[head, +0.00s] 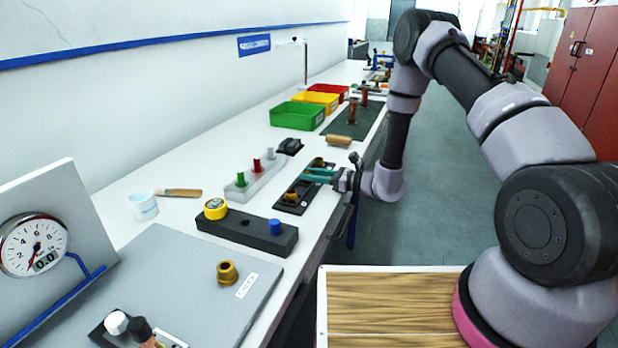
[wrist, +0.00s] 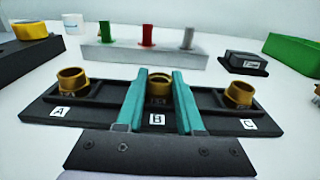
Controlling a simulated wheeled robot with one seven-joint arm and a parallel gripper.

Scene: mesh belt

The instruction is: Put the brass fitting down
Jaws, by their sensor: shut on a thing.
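A black tray (wrist: 36,114) has places labelled A, B and C in the wrist view; it also shows in the head view (head: 284,206). One brass fitting (wrist: 73,79) stands at A and another brass fitting (wrist: 238,92) at C. My gripper (wrist: 160,78) has its teal fingers on both sides of a third brass fitting (wrist: 158,88), shut on it above label B. Whether that fitting touches the tray floor I cannot tell. In the head view my gripper (head: 316,173) reaches over the tray from the right and hides its middle.
Another brass fitting (head: 227,272) stands on a grey plate (head: 170,262) in front. A dark block (head: 248,230) with yellow and blue pieces lies nearby. A light rack (head: 255,180) with coloured pegs stands behind the tray. A green bin (head: 297,116) is farther back.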

